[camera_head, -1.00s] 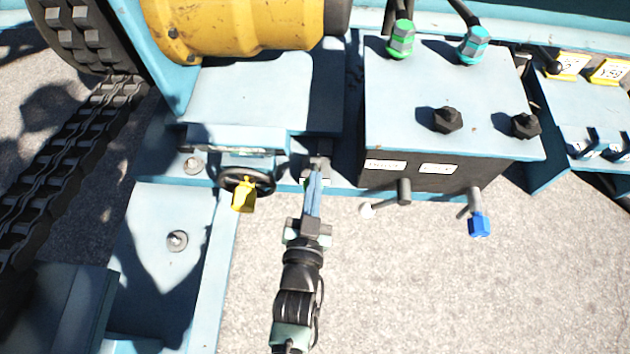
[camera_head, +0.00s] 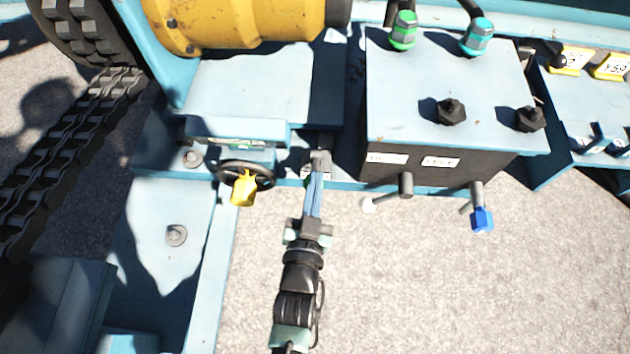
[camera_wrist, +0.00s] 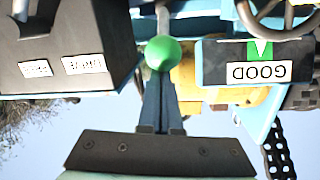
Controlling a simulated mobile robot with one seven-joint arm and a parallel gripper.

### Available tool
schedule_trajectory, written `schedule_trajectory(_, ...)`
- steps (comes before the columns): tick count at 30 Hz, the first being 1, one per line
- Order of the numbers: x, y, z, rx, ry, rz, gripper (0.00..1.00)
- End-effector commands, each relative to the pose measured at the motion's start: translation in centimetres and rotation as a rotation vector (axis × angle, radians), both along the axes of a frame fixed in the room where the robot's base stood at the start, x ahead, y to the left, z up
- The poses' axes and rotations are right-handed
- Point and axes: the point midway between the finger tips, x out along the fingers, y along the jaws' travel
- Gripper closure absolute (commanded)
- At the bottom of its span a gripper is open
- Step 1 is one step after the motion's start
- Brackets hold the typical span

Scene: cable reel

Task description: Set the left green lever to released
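A green ball knob on a grey lever stem (camera_wrist: 163,20) shows in the wrist view. The green ball (camera_wrist: 163,53) is directly off the fingertips of my gripper (camera_wrist: 159,76); whether they touch is unclear. The two dark fingers lie close together and look shut, with the ball beyond them, not between them. In the head view my gripper (camera_head: 318,168) reaches up between the handwheel and the control box, and the green ball is not visible there. A green faceted knob (camera_head: 403,30) stands at the box's back left, with a teal knob (camera_head: 476,38) to its right.
The control box (camera_head: 440,85) has black knobs on top and a white-tipped lever (camera_head: 369,205) and a blue-tipped lever (camera_head: 481,219) in front. A handwheel with a yellow handle (camera_head: 243,188) is close left of my gripper. A GOOD sign (camera_wrist: 257,72) shows in the wrist view.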

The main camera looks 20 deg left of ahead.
Motion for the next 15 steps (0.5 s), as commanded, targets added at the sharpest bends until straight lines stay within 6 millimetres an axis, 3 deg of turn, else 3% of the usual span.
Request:
schedule_trajectory(9, 1.8, 0.1, 4.5, 0.001, 0.0, 0.0, 1.0)
schedule_trajectory(15, -3.4, -1.0, 3.9, -0.001, 0.004, 0.001, 1.0)
